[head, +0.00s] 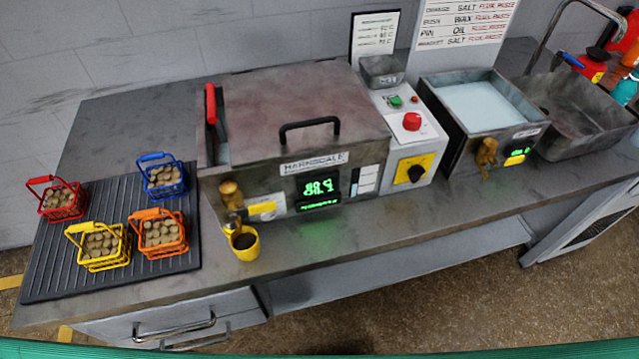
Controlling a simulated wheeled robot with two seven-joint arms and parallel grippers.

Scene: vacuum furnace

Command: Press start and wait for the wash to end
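The washer (300,135), labelled HARNSDALE, stands mid-bench with its lid down and a black handle (310,128) on the lid. Its front display (318,190) glows green; the digits are hard to read. To its right is a control panel (407,135) with a green button (396,101), a red knob or button (412,121), a small red light (415,99) and a black rotary switch on yellow (416,173). A red lever (211,104) stands upright at the washer's left. Neither of my grippers is in view.
Red (57,199), blue (161,176), yellow (99,246) and orange (159,232) baskets of round parts stand on a ribbed black mat (60,283). A yellow cup (245,243) of dark liquid sits below the washer's tap. An open bath (480,103) and sink (577,110) lie right.

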